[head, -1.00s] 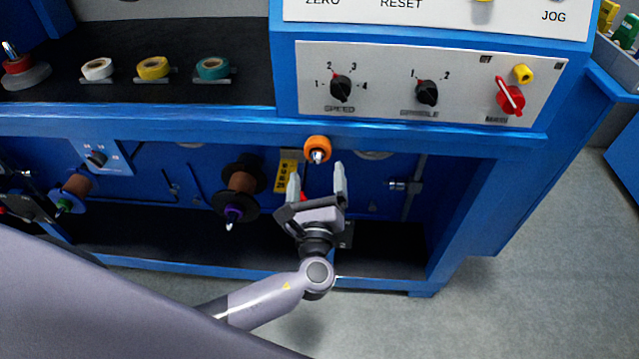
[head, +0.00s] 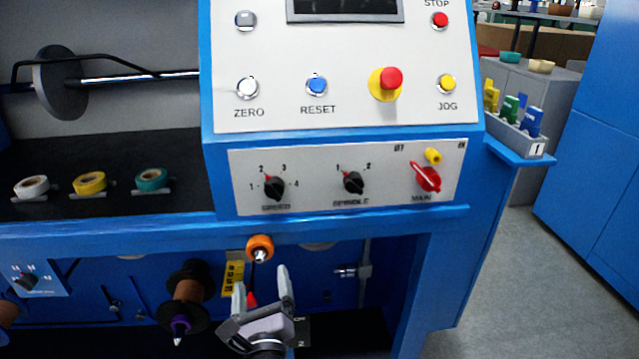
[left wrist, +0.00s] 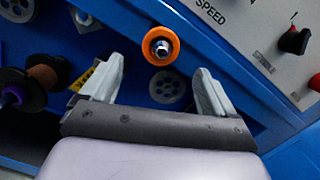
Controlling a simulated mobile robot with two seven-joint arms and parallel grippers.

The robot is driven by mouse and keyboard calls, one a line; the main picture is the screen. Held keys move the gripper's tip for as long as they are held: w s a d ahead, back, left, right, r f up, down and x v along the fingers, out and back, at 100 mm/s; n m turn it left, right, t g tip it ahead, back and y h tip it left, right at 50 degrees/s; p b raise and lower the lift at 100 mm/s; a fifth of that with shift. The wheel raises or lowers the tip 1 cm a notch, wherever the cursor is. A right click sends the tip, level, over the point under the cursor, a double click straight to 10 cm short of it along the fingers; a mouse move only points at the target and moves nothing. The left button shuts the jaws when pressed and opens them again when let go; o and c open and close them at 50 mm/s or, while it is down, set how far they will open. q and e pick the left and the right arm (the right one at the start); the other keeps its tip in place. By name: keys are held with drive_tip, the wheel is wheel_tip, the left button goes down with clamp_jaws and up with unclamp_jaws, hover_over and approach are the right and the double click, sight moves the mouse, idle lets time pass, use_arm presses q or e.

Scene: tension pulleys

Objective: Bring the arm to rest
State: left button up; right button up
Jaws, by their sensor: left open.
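My left gripper (head: 264,290) is open and empty, pointing up in front of the blue lower panel of the machine. Its two pale fingers also show in the left wrist view (left wrist: 160,88), spread apart. An orange pulley (head: 260,248) with a metal hub sits just beyond and above the fingertips, apart from them. It also shows in the left wrist view (left wrist: 161,46), between and above the fingers. My right gripper is not in view.
A dark spool with brown wire (head: 187,290) is left of the gripper. The control panel (head: 340,180) with knobs and a red main switch overhangs above. Tape rolls (head: 90,183) lie on the black shelf. Free floor (head: 500,270) is at the right.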

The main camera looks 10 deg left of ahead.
use_arm(q)
drive_tip(key=s+f+n+g+h+p, duration=0.45)
drive_tip(key=s+f+n+g, duration=0.25)
drive_tip(key=s+f+n, duration=0.45)
drive_tip(key=s+a+r+n+h+p, duration=0.2)
drive_tip(key=s+r+n+h, duration=0.1)
drive_tip(key=s+n, duration=0.7)
drive_tip(key=n+h, duration=0.1)
drive_tip(key=n, duration=0.3)
drive_tip(key=shift+s+r+g+p, duration=0.3)
drive_tip(key=shift+s+g, duration=0.1)
